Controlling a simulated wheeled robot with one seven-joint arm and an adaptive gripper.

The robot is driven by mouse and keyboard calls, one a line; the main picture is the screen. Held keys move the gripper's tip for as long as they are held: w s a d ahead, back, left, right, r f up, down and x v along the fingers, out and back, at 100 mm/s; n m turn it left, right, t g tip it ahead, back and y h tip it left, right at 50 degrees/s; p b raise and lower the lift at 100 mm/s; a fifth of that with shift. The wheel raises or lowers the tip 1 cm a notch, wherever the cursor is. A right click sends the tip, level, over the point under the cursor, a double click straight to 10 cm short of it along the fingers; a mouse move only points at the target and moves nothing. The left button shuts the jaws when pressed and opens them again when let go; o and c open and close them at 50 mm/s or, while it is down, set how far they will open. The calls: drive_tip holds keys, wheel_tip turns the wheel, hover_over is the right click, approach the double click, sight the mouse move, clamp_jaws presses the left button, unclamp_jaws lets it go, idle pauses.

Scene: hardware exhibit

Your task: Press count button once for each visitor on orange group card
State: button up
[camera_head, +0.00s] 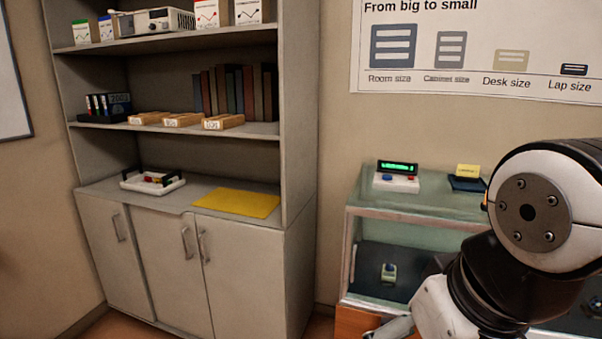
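A white counter device (396,182) with a lit green display (397,167) stands on top of the glass case. It has a blue button (387,177) and a red button at its front; their labels are too small to read. A small yellow-orange card (468,170) stands on a dark blue base to the right of the counter; its writing is unreadable, and I cannot tell whether it is the orange group card. My arm fills the lower right. A grey metal part of my gripper (393,328) shows at the bottom edge, below and apart from the counter; its fingertips are not clear.
The glass display case (360,202) holds a small green-and-blue item (389,273). A grey cabinet (300,180) at left carries books, wooden boxes, a tray with black handles (152,182) and a yellow mat (237,203). A size poster (480,50) hangs above the case.

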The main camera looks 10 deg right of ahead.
clamp_jaws()
idle(1.3)
